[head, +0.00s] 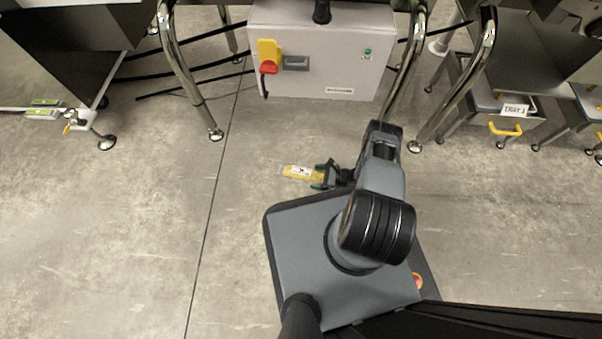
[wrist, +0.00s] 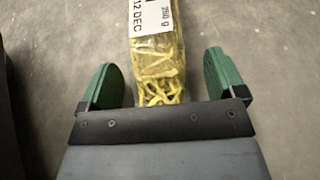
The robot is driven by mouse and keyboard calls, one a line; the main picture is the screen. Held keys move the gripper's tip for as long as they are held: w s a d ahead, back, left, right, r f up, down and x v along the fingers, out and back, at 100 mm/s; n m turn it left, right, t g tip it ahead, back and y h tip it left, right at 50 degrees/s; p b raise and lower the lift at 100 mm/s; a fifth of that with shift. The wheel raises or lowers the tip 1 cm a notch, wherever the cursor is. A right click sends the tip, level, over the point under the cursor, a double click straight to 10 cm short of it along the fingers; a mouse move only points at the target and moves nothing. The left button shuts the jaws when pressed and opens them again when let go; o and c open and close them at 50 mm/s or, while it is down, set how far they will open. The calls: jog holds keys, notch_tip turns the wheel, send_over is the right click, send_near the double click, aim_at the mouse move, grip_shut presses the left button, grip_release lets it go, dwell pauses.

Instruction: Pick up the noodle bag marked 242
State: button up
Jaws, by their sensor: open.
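A yellow noodle bag (head: 301,172) with a white label lies in front of my gripper in the head view, over the concrete floor. In the wrist view the noodle bag (wrist: 158,62) runs between my two green fingers, and its label shows "12 DEC" and "250 g"; the number 242 is not readable. My gripper (head: 322,174) is open around the near end of the bag. In the wrist view my gripper (wrist: 160,78) has a clear gap between each finger and the bag. Whether the bag rests on the floor I cannot tell for sure.
A grey control box (head: 320,60) with a yellow and red switch stands at the back between chrome legs. A metal tray unit (head: 510,110) with a yellow handle is at the right. Green packs (head: 44,107) lie at the far left. The floor left of the bag is clear.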

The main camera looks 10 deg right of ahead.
jog(key=shift+c, duration=0.4)
jog(key=c, duration=1.1)
